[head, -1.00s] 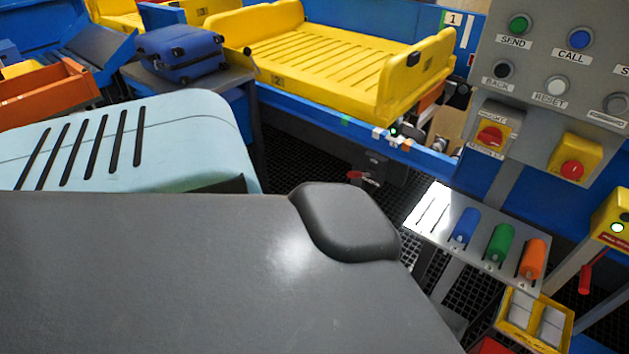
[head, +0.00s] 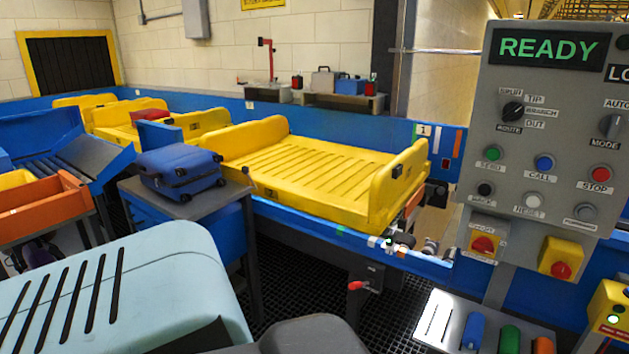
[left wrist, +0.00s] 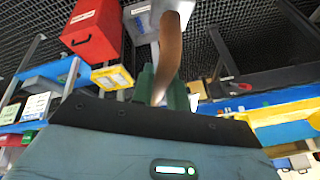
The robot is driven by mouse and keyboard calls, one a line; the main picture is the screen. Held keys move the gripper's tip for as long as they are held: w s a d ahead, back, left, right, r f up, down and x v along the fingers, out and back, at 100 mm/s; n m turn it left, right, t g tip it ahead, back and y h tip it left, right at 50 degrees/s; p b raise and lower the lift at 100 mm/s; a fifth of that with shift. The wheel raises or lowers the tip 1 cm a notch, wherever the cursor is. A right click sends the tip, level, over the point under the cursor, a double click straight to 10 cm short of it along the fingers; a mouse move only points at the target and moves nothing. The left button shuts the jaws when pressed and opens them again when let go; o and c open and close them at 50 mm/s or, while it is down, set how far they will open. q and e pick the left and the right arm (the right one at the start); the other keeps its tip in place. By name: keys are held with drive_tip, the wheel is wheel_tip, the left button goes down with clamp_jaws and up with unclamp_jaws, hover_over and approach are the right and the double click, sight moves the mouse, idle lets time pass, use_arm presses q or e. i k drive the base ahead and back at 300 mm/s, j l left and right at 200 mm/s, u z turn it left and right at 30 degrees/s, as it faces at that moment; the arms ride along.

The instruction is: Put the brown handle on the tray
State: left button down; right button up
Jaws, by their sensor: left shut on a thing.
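My left gripper (left wrist: 162,88) is shut on the brown handle (left wrist: 170,48) in the left wrist view. The handle is a curved brown strip with a pale metallic end, and it sticks out beyond the fingers. Its lower part is partly hidden between the fingers. The yellow tray (head: 310,178) stands on the blue conveyor in the middle of the head view. It has a ribbed, empty floor and raised ends. My left gripper and the handle are not visible in the head view. My right gripper is in neither current view.
A blue suitcase (head: 178,170) lies on a grey-topped stand left of the tray. A grey control panel (head: 550,130) reading READY stands at the right. A rack with coloured grips (head: 437,318) is below it. An orange bin (head: 42,214) is at the left.

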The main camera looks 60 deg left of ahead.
sight(343, 183)
drive_tip(key=j, duration=0.75)
drive_tip(key=i+j, duration=0.15)
drive_tip(key=j, duration=1.4)
drive_tip(key=i+j+u, duration=0.1)
drive_tip(key=j, duration=0.65)
